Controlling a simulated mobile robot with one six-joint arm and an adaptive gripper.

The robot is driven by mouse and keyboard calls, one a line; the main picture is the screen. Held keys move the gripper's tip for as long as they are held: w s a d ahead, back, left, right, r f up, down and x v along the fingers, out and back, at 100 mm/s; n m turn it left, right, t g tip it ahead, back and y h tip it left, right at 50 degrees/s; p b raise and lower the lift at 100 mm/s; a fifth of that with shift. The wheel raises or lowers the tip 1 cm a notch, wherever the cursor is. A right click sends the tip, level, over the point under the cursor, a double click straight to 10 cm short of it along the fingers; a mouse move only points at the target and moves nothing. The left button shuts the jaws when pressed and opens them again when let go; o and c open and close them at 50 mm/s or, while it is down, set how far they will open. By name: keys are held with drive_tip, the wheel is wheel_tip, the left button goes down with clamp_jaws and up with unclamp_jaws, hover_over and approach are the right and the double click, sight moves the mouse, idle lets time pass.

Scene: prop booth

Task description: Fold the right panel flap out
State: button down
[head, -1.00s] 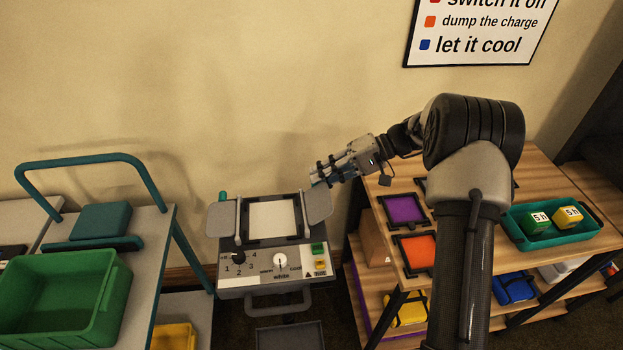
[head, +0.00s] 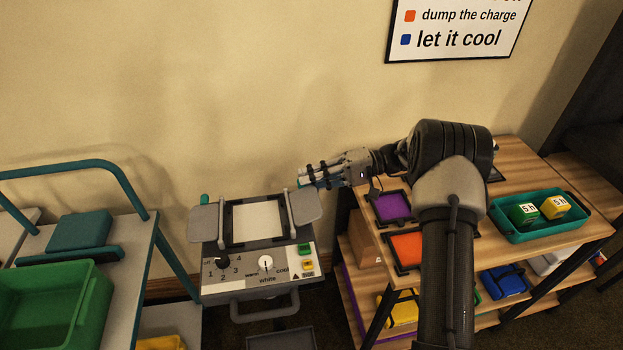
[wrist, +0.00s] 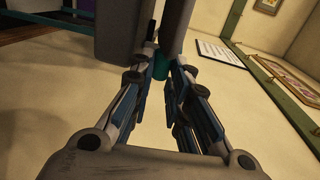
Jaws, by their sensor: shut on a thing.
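The panel machine (head: 245,262) stands against the wall, with a white pad (head: 257,222) in a dark frame on top. Its right panel flap (head: 305,207) is a grey plate reaching out to the right of the frame. The left flap (head: 206,222) reaches out on the other side, with a teal tab at its back edge. My gripper (head: 303,186) is at the back edge of the right flap. In the wrist view its fingers close around a teal piece (wrist: 162,68), which looks like the flap's tab. The fingers partly hide this contact.
A wooden shelf (head: 545,243) with purple and orange framed squares and a teal tray (head: 545,233) stands to the right. A trolley with a green bin (head: 60,308) stands at the left. The wall is close behind the machine.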

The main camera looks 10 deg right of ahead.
drive_tip(key=c, duration=1.5)
unclamp_jaws()
drive_tip(key=shift+c, duration=0.2)
